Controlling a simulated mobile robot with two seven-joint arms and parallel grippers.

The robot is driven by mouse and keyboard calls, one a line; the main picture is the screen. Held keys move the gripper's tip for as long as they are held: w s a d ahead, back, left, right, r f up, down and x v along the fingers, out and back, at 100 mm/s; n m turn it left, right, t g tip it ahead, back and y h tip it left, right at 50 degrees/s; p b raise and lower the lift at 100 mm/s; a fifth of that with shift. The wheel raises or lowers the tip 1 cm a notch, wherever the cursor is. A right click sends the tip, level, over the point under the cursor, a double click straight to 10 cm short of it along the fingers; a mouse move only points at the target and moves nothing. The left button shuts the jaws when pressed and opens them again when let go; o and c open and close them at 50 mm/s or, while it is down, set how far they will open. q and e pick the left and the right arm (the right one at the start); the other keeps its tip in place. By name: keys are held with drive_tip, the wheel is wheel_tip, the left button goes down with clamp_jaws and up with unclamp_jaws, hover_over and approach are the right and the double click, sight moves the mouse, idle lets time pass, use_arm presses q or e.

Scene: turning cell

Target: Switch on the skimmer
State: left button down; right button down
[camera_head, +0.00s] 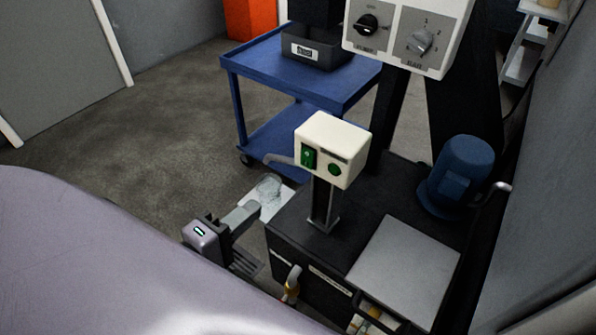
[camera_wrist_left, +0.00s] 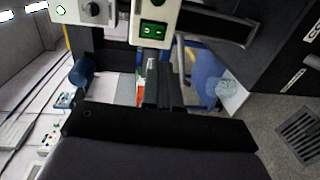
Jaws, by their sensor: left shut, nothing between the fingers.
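A cream control box (camera_head: 330,138) stands on a post on the dark skimmer tank. Its face carries a green rocker switch (camera_head: 308,157) and a round green button or lamp (camera_head: 334,169). The rocker also shows in the left wrist view (camera_wrist_left: 153,29), just beyond my fingertips. I cannot tell which way the rocker is tipped. My left gripper (camera_head: 251,208) is shut and empty, left of the box and lower in the head view, apart from it. Its fingers (camera_wrist_left: 152,64) point towards the switch in the wrist view. My right gripper is not in view.
A blue motor (camera_head: 459,175) and a grey plate (camera_head: 405,267) sit on the tank (camera_head: 285,238). A panel with two rotary knobs (camera_head: 405,32) hangs above. A blue cart (camera_head: 262,68) with a dark bin (camera_head: 316,54) stands behind. Open floor lies to the left.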

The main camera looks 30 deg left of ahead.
sight(306, 165)
use_arm(q)
drive_tip(key=w, duration=0.4)
drive_tip(key=w+d+f+b, duration=0.1)
drive_tip(key=w, duration=0.7)
drive_tip(key=shift+w+d+f, duration=0.25)
drive_tip(key=shift+d+f, duration=0.1)
drive_tip(key=shift+d, duration=0.05)
drive_tip(key=shift+w+b, duration=0.3)
drive_tip(key=shift+b, duration=0.05)
drive_tip(key=shift+w+d, duration=0.1)
drive_tip(key=shift+w, duration=0.25)
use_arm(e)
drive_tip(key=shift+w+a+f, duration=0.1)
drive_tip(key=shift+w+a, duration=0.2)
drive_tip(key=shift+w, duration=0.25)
use_arm(q)
drive_tip(key=shift+w+f+b, duration=0.2)
drive_tip(key=shift+f+b, duration=0.15)
drive_tip(key=shift+b, duration=0.15)
drive_tip(key=shift+r, duration=0.25)
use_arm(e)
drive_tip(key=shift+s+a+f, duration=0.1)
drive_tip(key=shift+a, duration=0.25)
